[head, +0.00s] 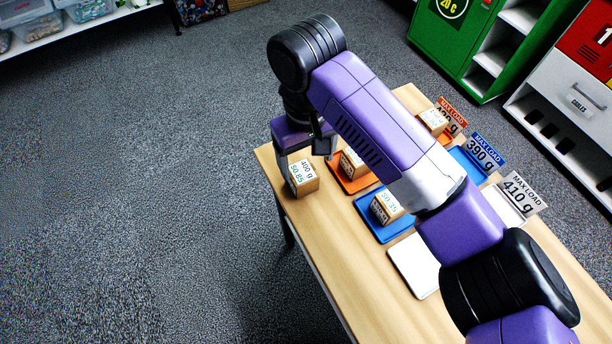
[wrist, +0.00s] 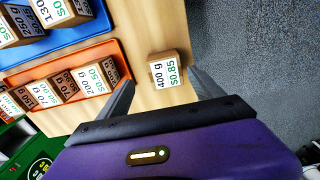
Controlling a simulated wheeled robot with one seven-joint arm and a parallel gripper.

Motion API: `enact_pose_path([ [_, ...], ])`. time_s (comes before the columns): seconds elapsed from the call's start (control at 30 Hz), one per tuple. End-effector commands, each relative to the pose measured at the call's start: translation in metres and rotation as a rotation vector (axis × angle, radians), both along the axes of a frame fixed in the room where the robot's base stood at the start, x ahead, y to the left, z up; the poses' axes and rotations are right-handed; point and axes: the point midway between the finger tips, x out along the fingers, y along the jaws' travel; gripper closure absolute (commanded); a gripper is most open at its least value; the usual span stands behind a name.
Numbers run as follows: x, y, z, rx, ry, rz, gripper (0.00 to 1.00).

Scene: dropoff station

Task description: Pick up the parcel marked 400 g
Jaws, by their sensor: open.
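The parcel marked 400 g (head: 303,179) is a small brown box with a white label reading 400 g and S0.85. It stands alone on the wooden table near its left edge in the head view. It also shows in the wrist view (wrist: 166,72), beyond and roughly between my two fingers. My gripper (wrist: 160,92) is open and empty, with the dark fingers apart. In the head view my gripper (head: 300,158) is over the table's far left end, close to the parcel. Whether a finger touches the parcel is hard to tell.
An orange tray (head: 338,180), a blue tray (head: 372,231) and a white tray (head: 405,284) lie right of the parcel; the first two hold boxes. Signs reading MAX LOAD, including 390 g (head: 484,152) and 410 g (head: 518,196), stand along the table's right side.

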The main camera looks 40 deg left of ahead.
Motion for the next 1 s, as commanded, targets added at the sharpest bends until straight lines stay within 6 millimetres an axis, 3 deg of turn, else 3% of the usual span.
enact_pose_path([
  [0.47,-0.006,0.004,-0.057,0.0,0.0,0.0,0.24],
  [0.77,-0.006,0.005,-0.062,0.003,-0.001,0.001,0.24],
  [1.0,-0.007,0.005,-0.061,0.003,-0.001,0.001,0.69],
])
